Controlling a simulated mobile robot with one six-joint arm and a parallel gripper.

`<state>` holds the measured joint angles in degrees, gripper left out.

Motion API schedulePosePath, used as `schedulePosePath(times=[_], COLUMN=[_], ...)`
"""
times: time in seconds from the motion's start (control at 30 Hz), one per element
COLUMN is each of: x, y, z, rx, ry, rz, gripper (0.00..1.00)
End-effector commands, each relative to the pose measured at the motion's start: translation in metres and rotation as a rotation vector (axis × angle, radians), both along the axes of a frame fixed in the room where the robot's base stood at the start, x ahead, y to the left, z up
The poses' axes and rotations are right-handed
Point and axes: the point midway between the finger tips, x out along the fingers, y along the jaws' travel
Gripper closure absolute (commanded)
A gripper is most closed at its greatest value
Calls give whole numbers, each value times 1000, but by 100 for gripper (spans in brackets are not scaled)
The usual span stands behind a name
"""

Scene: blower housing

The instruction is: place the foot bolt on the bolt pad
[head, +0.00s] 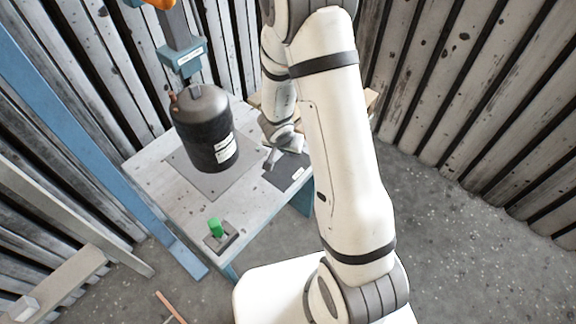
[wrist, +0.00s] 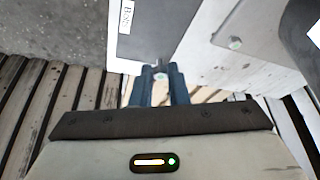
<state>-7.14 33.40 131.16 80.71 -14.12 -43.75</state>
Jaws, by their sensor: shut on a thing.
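My gripper (wrist: 160,84) has two blue fingers, shut on a small metal piece, the foot bolt (wrist: 161,76), with a pale round end showing between the fingertips. Most of the bolt is hidden by the fingers. The dark grey bolt pad (wrist: 150,35), with a white label partly readable, lies just beyond the fingertips in the wrist view. In the head view the pad (head: 288,178) is on the right part of the table, and my gripper (head: 270,160) is over or beside its far left edge. I cannot tell whether the bolt touches the pad.
A black tank (head: 205,130) with a white label stands on a grey plate (head: 232,178) left of the pad. A green piece (head: 215,227) stands on a small dark base at the table's front corner.

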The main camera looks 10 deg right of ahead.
Motion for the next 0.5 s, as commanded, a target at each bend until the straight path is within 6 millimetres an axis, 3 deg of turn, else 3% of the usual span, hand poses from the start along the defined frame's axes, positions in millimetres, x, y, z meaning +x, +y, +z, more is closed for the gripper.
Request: schedulePosePath(times=[0.03,0.27,0.5], x=[0,0,0], y=[0,0,1], z=[-17,-30,-60], rx=[0,-1,0], ry=[0,0,0], rz=[0,2,3], gripper=[100,100,100])
